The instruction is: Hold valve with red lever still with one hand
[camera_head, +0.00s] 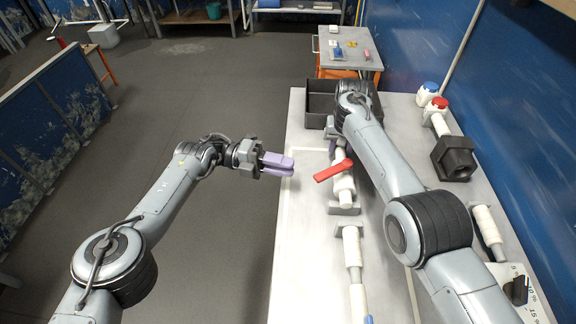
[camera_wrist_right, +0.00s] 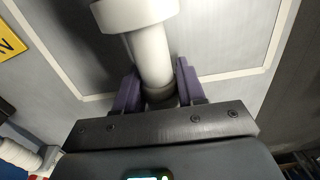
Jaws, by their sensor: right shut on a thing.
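The valve with red lever is a white pipe piece (camera_head: 343,188) on the grey table, with its red lever (camera_head: 333,171) sticking out to the left. My right gripper (camera_wrist_right: 157,95) has its purple fingers on both sides of the white pipe (camera_wrist_right: 152,52) and is shut on it. In the head view the right gripper is at the far end of the valve, partly hidden by my arm. The red lever does not show in the right wrist view. My left gripper (camera_head: 278,165) is empty, its purple fingers together, left of the valve near the table's left edge.
Another white pipe (camera_head: 353,250) lies nearer on the table (camera_head: 292,250). A black bin (camera_head: 320,100) stands at the far end. Bottles with blue (camera_head: 430,87) and red (camera_head: 439,103) caps and a dark block (camera_head: 454,158) are at the right.

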